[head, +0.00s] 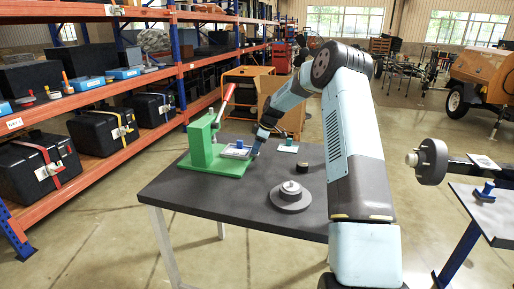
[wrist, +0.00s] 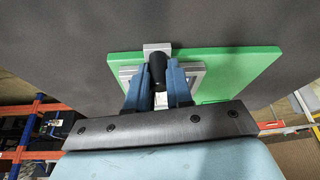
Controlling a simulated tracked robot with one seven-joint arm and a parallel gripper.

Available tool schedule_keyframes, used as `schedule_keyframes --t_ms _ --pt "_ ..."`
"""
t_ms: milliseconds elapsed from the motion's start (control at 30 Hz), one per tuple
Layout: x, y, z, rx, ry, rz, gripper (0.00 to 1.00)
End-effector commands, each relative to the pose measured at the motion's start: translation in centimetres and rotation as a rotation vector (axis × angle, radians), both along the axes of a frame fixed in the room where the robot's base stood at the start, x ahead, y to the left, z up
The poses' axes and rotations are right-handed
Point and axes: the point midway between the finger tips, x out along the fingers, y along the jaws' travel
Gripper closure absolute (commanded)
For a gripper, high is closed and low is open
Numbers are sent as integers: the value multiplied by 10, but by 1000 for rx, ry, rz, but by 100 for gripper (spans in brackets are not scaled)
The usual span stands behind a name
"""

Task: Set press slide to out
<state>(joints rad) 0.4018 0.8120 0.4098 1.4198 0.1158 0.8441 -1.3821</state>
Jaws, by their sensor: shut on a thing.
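The press has a green upright body (head: 202,143), a green base plate (head: 212,166) and a red-tipped lever (head: 227,94). Its grey slide (head: 236,152) lies on the base, to the right of the upright. In the wrist view, a dark cylindrical knob (wrist: 157,68) stands at the slide's grey plate (wrist: 128,73), over the green base (wrist: 240,65). My gripper (head: 252,150) reaches down to the slide's right side. In the wrist view, the blue fingers of my gripper (wrist: 159,85) are shut on the knob, one on each side. The fingers partly hide the slide.
The press stands on a dark table (head: 180,191). A round grey stepped disc (head: 291,197), a small dark cylinder (head: 302,167) and a teal-and-blue piece (head: 288,146) are also on it. Orange shelving (head: 150,78) is at left. The table's front left is clear.

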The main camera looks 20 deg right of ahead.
Motion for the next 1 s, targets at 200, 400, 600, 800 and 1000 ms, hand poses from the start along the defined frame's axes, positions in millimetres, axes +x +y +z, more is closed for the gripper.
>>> schedule_keyframes --t_ms 200,400,600,800,1000 --pt "-3 -3 -2 -2 7 1 100" --pt "-2 -2 -2 -2 7 1 64" --pt "-1 -1 -1 -2 5 2 53" --pt "-1 -1 1 -2 4 1 53" --pt "-4 -10 22 -3 1 0 53"
